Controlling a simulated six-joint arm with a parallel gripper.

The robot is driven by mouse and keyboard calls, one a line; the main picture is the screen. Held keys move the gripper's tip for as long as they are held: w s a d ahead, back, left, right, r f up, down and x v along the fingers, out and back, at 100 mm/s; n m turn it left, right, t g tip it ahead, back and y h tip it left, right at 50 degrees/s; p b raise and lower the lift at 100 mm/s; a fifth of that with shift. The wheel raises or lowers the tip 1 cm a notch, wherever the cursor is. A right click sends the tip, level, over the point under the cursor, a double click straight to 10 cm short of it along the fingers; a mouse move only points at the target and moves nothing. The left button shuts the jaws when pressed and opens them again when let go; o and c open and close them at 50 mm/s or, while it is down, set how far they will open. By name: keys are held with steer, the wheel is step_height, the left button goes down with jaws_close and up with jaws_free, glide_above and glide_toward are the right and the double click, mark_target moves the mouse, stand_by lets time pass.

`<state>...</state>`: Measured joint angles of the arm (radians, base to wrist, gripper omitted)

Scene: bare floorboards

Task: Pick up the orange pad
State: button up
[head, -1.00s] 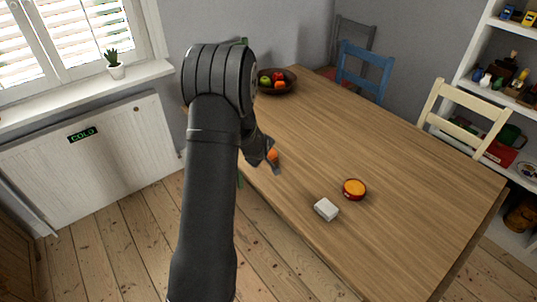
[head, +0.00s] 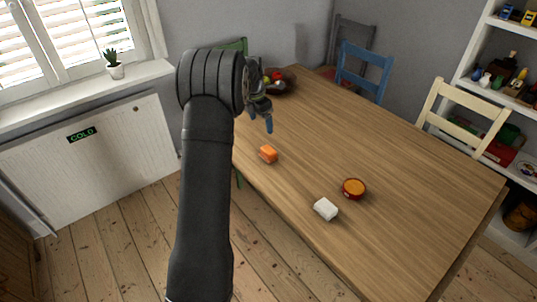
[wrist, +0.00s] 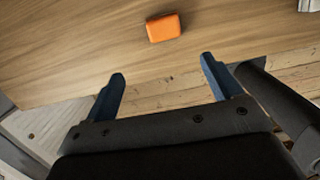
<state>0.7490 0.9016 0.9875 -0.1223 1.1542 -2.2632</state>
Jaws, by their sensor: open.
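The orange pad (head: 268,154) is a small block lying on the wooden table near its left edge. It also shows in the wrist view (wrist: 164,27), at the top middle, beyond my fingertips. My gripper (head: 262,117) is above the table, behind the pad in the head view and apart from it. In the wrist view its two blue fingers (wrist: 163,70) are spread wide, with nothing between them. Part of my gripper is hidden behind my arm in the head view.
A white block (head: 325,209) and a round orange-topped dish (head: 354,189) stand on the table (head: 400,185), right of the pad. A fruit bowl (head: 283,88) is at the far end. Chairs stand behind the table. The table's middle is clear.

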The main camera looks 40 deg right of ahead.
glide_toward(268, 149)
steer(key=f, duration=0.5)
steer(key=shift+w+d, duration=0.15)
steer(key=shift+w, duration=0.1)
steer(key=shift+s+d+f, duration=0.15)
steer(key=shift+d+f, duration=0.1)
steer(key=shift+f, duration=0.6)
steer(key=shift+s+d+f, duration=0.1)
steer(key=shift+d+f, duration=0.1)
steer(key=shift+f, duration=0.7)
steer(key=shift+s+d+f, duration=0.15)
steer(key=shift+d+f, duration=0.1)
steer(key=shift+f, duration=0.6)
steer(key=c, duration=1.1)
steer(key=shift+r, duration=0.15)
steer(key=shift+r, duration=0.55)
step_height(268, 149, up, 3)
steer(key=shift+f, duration=0.15)
steer(key=s+d+r, duration=0.2)
steer(key=s+r, duration=0.5)
steer(key=s, duration=0.4)
steer(key=shift+s+d, duration=0.15)
steer(key=shift+d, duration=0.2)
